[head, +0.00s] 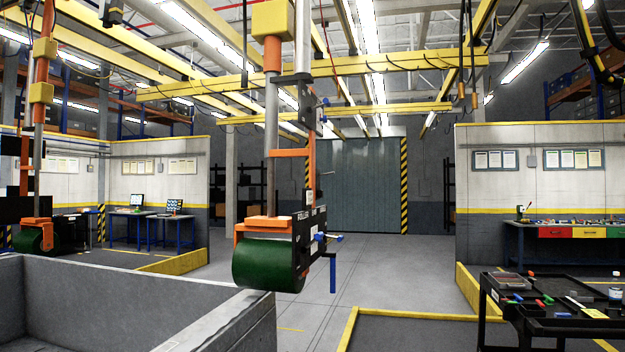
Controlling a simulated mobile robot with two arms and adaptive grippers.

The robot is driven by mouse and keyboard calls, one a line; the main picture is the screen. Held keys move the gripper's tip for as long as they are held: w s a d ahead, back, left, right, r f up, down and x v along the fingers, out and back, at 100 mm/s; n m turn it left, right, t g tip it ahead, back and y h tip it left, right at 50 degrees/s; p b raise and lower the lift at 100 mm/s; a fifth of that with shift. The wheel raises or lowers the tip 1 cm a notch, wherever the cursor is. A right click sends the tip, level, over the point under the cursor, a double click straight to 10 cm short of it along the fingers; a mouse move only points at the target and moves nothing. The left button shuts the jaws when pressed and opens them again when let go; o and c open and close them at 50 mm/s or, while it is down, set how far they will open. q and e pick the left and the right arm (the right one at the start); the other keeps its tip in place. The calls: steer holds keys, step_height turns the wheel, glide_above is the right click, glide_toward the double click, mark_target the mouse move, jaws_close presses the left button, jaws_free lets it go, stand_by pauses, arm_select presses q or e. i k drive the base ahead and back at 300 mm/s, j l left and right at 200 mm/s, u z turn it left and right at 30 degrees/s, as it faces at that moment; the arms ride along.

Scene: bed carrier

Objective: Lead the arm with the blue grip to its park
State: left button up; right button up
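A hanging lift arm (272,150) with a grey pole, orange brackets and a dark side plate comes down from the overhead yellow rails near the picture's middle. A dark green roller (262,264) is at its lower end, close to the corner of a grey wall. A blue grip (333,272) hangs down at the right of its side plate, with smaller blue knobs above it. A second hanging arm (38,120) with a green roller stands at the far left; no blue grip shows on it. I cannot tell which place is the park. Neither of my grippers is in view.
A grey low-walled enclosure (120,280) fills the lower left. A black cart (560,328) with small tools stands at the lower right. Yellow-edged low barriers (348,330) border the floor. The grey floor (375,260) towards the back shutter door is clear.

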mark_target(275, 22)
steer(key=i+l, duration=0.1)
steer(key=i, duration=0.4)
steer(key=i+l, duration=0.1)
steer(key=i, duration=0.4)
